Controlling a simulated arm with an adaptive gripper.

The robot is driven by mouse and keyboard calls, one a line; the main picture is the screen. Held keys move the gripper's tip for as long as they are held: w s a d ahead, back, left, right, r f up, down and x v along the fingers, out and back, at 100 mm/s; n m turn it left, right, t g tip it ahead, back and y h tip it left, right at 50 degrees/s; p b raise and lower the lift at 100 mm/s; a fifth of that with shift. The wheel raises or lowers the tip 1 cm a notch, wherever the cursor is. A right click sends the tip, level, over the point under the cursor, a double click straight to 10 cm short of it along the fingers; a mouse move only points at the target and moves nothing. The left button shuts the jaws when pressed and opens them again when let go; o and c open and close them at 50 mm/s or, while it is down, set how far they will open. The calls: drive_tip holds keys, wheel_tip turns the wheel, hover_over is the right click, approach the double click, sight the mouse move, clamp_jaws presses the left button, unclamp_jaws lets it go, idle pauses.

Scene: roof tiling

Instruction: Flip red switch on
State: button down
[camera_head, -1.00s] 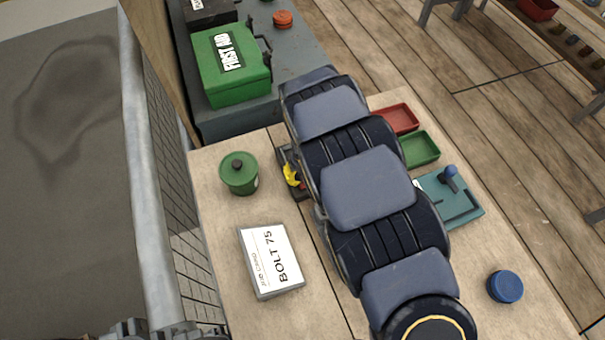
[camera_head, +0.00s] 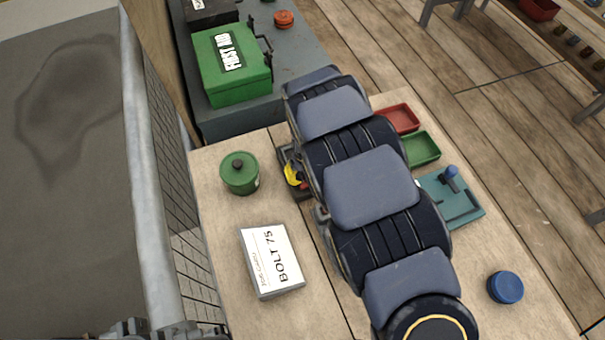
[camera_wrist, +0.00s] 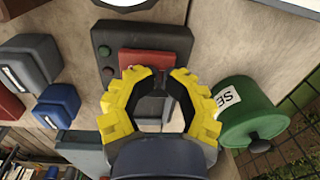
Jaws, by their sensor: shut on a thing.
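The red switch (camera_wrist: 150,60) is a flat red rocker on a dark grey switch box (camera_wrist: 178,40), which lies on the wooden table. In the wrist view it sits right at my yellow fingertips. My gripper (camera_wrist: 159,73) is shut on the red switch, its two tips close together at the rocker's near edge. The exact contact is partly hidden by the fingers. In the head view my gripper (camera_head: 293,173) shows as a yellow patch beside my arm, over the dark box (camera_head: 300,196). My arm hides most of the box there.
A green canister (camera_head: 239,178) stands left of the box, with a white BOLT 75 carton (camera_head: 271,262) below it. Red (camera_head: 402,118) and green (camera_head: 421,148) trays, a teal fixture (camera_head: 462,208) and a blue round container (camera_head: 505,287) lie to the right.

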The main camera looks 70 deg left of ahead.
drive_tip(key=shift+w+d+f, duration=0.4)
drive_tip(key=shift+w+d, duration=0.15)
drive_tip(key=shift+w, duration=0.1)
wheel_tip(320, 180, up, 15)
drive_tip(key=a, duration=0.1)
drive_tip(key=shift+f, duration=0.1)
drive_tip(key=shift+w, duration=0.1)
drive_tip(key=shift+w+r+g, duration=0.4)
drive_tip(key=shift+w+g, duration=0.3)
drive_tip(key=shift+f, duration=0.1)
drive_tip(key=f, duration=0.4)
drive_tip(key=s+f, duration=0.1)
drive_tip(key=f, duration=0.4)
drive_tip(key=s+f, duration=0.1)
drive_tip(key=f, duration=0.3)
drive_tip(key=shift+s+f, duration=0.25)
drive_tip(key=shift+f, duration=0.1)
